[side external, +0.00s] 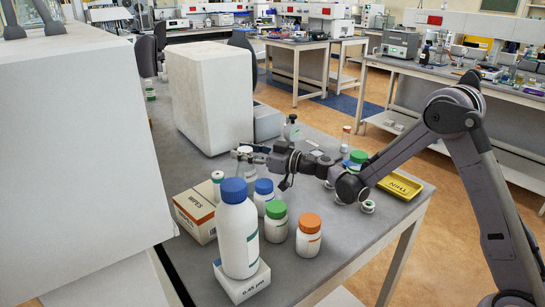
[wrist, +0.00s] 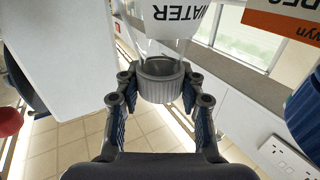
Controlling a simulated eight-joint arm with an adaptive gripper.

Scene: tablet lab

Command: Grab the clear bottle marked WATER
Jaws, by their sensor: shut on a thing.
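The clear bottle marked WATER (wrist: 160,50) fills the upper middle of the wrist view, where its white label reads upside down. Its grey ribbed cap (wrist: 161,82) lies between the two fingers of my gripper (wrist: 159,92), which is shut on it. In the side view my gripper (side external: 254,156) reaches in from the right over the table. The bottle (side external: 247,168) shows there only in part, behind the tall white bottle with a blue cap (side external: 238,235). Its base is hidden, so I cannot tell if it touches the table.
Close in front stand a smaller blue-capped bottle (side external: 264,194), a green-capped bottle (side external: 276,224) and an orange-capped bottle (side external: 308,238). The tall bottle stands on a small white box (side external: 243,287). A WIPES box (side external: 194,218) is to the left. A yellow tray (side external: 400,186) lies at right.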

